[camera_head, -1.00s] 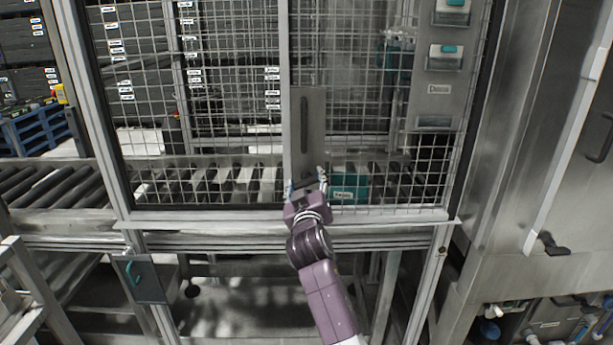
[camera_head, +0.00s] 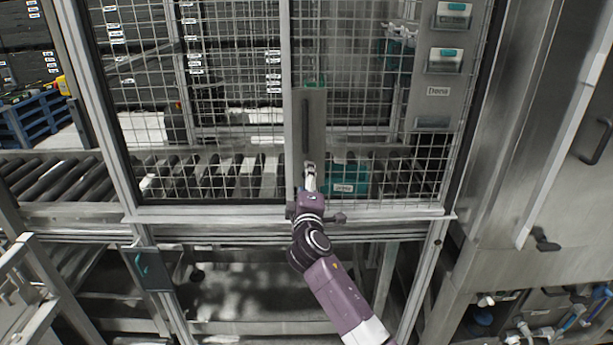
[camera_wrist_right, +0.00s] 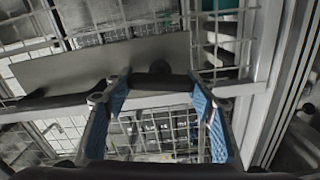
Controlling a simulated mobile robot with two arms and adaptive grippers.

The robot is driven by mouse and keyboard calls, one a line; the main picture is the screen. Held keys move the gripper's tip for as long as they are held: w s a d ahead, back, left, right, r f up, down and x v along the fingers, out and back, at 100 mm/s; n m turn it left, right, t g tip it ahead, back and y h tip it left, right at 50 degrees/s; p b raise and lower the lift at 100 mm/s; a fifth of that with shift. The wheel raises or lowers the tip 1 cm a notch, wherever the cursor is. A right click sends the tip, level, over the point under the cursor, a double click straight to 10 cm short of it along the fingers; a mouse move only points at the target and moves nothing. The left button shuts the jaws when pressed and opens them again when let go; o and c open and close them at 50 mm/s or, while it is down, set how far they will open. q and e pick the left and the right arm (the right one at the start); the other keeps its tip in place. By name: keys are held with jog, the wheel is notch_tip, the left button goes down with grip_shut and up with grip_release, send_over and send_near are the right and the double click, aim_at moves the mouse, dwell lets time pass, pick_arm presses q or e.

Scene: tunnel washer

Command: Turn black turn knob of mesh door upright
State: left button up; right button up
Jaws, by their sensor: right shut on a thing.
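The mesh door (camera_head: 383,103) fills the middle of the head view. A grey metal plate (camera_head: 316,105) with a long dark vertical slot is mounted on it. My right gripper (camera_head: 310,169) is at the lower end of this plate and shows edge-on. In the right wrist view its two blue-padded fingers stand on either side of the black turn knob (camera_wrist_right: 160,69), in front of the plate (camera_wrist_right: 95,68). The gripper is shut on the knob, though the fingers look wide apart. The knob's exact angle is hard to tell; in the head view the gripper hides it. My left gripper is not in view.
A teal box (camera_head: 344,181) lies behind the mesh on the roller conveyor (camera_head: 215,178). A horizontal metal rail (camera_head: 220,214) runs below the door. A steel cabinet (camera_head: 560,130) stands close on the right. A dark panel with a teal handle (camera_head: 149,268) hangs at lower left.

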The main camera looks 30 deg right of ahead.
jog(key=shift+f+n+p, duration=0.1)
jog(key=shift+n+p, duration=0.4)
jog(key=shift+n, duration=0.6)
jog(key=o, duration=1.2)
jog(key=shift+s+a, duration=0.1)
jog(key=shift+s, duration=0.05)
jog(key=v, duration=1.1)
jog(key=shift+s, duration=0.35)
